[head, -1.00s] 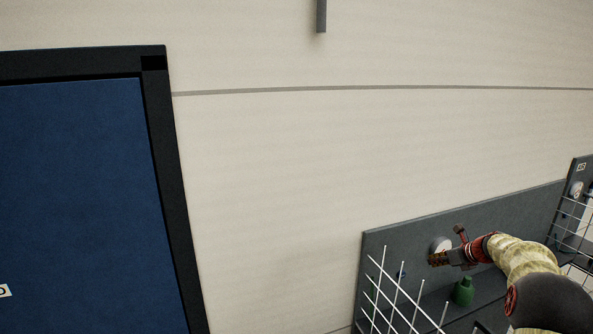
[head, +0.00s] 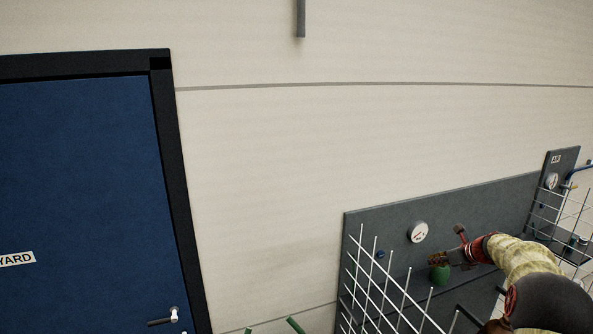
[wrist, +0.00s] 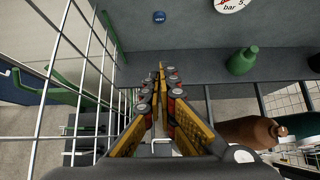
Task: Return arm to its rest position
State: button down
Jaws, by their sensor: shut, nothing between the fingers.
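My gripper (head: 440,260) is at the lower right of the head view, at the end of my arm in its cream sleeve. It is in front of the dark grey panel. In the wrist view my gripper (wrist: 160,72) shows yellow-padded fingers with their tips together and nothing between them. A white wire grid (wrist: 62,90) stands close on its left. A green bottle (wrist: 243,61) stands on the grey shelf ahead and to the right; in the head view the green bottle (head: 439,275) is partly behind my gripper.
A round gauge (head: 418,232) and a blue button (wrist: 159,17) sit on the panel. A second panel marked 48 (head: 552,170) is at far right. A blue door (head: 80,180) is at left.

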jog(key=s+a+r+n+g, duration=0.1)
jog(key=s+a+r+n, duration=0.65)
jog(key=s+a, duration=0.3)
jog(key=s+a+r+n+g, duration=0.1)
jog(key=s+a+r+n, duration=0.6)
jog(key=s+a+r, duration=0.3)
jog(key=s+a+f+n+h, duration=0.1)
jog(key=s+a+n, duration=0.25)
jog(key=s, duration=0.55)
jog(key=s+a+n+g+h, duration=0.1)
jog(key=s+a+n, duration=0.3)
jog(key=s, duration=0.5)
jog(key=s+a+f+n, duration=0.1)
jog(key=s+a+n, duration=0.1)
jog(key=s+n, duration=0.6)
jog(key=s+f+n+h, duration=0.15)
jog(key=s+f, duration=0.25)
jog(key=s, duration=0.5)
notch_tip(320, 180, down, 33)
jog(key=b, duration=3.4)
jog(key=shift+d+n, duration=0.1)
jog(key=shift+n, duration=0.15)
